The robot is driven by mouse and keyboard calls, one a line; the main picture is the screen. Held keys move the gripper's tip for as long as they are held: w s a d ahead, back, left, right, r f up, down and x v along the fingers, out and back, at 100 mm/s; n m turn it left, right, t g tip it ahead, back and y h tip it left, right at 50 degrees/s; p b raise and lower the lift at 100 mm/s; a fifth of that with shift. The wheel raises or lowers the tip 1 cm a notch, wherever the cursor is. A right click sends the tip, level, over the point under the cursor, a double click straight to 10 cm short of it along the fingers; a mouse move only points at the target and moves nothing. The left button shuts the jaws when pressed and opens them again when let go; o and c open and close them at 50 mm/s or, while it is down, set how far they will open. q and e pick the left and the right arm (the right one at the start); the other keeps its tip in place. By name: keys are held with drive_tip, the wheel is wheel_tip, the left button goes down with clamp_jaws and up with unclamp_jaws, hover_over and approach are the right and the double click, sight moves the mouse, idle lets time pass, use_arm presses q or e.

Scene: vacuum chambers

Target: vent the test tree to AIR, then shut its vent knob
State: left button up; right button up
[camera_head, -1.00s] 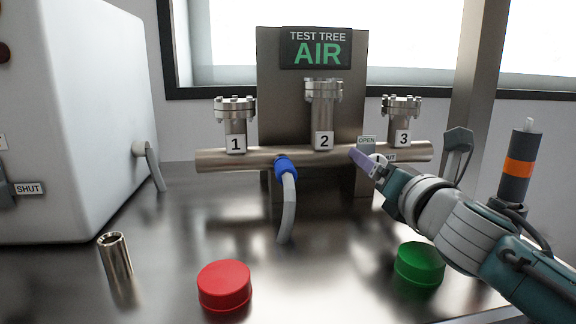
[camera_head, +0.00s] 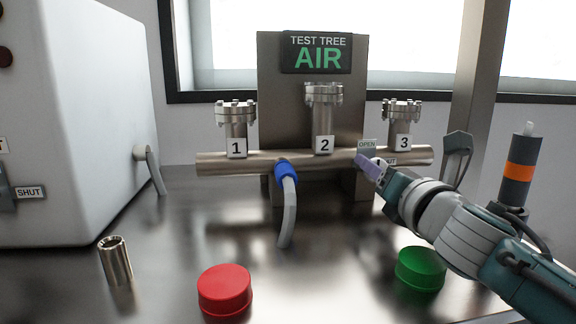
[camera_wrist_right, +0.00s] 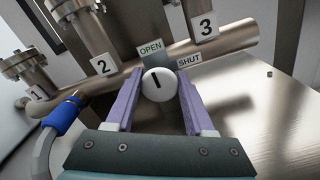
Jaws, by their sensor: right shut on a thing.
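The test tree (camera_head: 220,162) is a horizontal metal pipe with three flanged ports numbered 1, 2 and 3. The vent knob (camera_wrist_right: 158,84) is a white round knob with a dark line mark, below the OPEN label (camera_wrist_right: 151,48) and left of the SHUT label (camera_wrist_right: 189,61). The line points up toward the OPEN label. My right gripper (camera_wrist_right: 160,88) is shut on the knob, a purple finger on each side; in the head view the gripper (camera_head: 364,160) hides the knob. My left gripper is not in view.
A blue connector (camera_head: 285,172) with a grey hose hangs from the pipe. A red cap (camera_head: 225,290), a green cap (camera_head: 420,268) and a metal tube (camera_head: 115,260) stand on the shiny table. A white box (camera_head: 80,120) is at left; a grey-orange cylinder (camera_head: 518,170) is at right.

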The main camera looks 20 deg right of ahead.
drive_tip(key=shift+m, duration=0.4)
clamp_jaws()
drive_tip(key=m, duration=0.3)
drive_tip(key=shift+d+m, duration=0.1)
drive_tip(key=shift+m, duration=0.3)
drive_tip(key=m, duration=0.4)
drive_tip(key=shift+m, duration=0.3)
drive_tip(key=m, duration=0.5)
drive_tip(key=shift+f, duration=0.15)
drive_tip(key=shift+m+p, duration=0.4)
drive_tip(key=shift+m, duration=1.5)
